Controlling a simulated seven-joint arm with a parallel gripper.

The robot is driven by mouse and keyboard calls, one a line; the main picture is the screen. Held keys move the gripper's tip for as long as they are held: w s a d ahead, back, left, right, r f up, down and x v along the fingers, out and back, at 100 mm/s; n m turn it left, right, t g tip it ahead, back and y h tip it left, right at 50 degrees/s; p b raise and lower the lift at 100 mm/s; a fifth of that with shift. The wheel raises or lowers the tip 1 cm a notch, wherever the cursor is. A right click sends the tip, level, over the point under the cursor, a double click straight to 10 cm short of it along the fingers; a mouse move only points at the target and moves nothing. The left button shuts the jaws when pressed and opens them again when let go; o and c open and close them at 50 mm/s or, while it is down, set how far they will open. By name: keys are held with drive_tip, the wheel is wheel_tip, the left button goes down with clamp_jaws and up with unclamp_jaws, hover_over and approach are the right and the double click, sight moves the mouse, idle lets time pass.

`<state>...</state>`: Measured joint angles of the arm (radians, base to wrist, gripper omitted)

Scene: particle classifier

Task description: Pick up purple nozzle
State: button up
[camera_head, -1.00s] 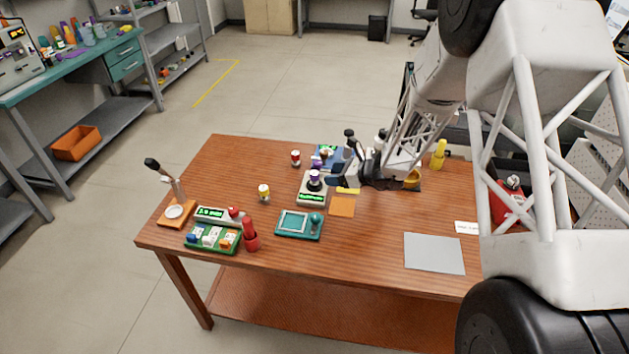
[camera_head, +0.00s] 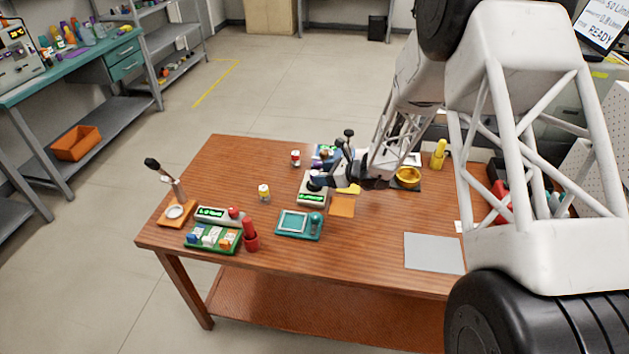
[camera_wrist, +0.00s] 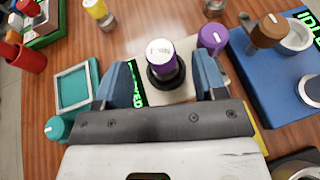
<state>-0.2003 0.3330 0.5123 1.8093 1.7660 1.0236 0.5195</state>
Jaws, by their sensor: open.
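The purple nozzle (camera_wrist: 166,67) stands on a black round base on a pale device with a green display; its top is whitish with small print. In the wrist view it is between the two blue fingers of my gripper (camera_wrist: 162,72), with gaps on both sides. The fingers are open and hold nothing. In the head view my gripper (camera_head: 333,176) is over the pale device (camera_head: 309,199), and the nozzle is mostly hidden behind it.
A teal tray (camera_wrist: 73,88) with a teal knob is on the left. A yellow-capped jar (camera_head: 264,191) and a gold bowl (camera_head: 408,177) are nearby.

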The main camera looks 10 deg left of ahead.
sight(316, 173)
drive_tip(key=shift+x, duration=1.9)
drive_tip(key=shift+r, duration=0.1)
drive_tip(key=c, duration=1.1)
drive_tip(key=shift+r, duration=0.1)
drive_tip(key=shift+r, duration=4.9)
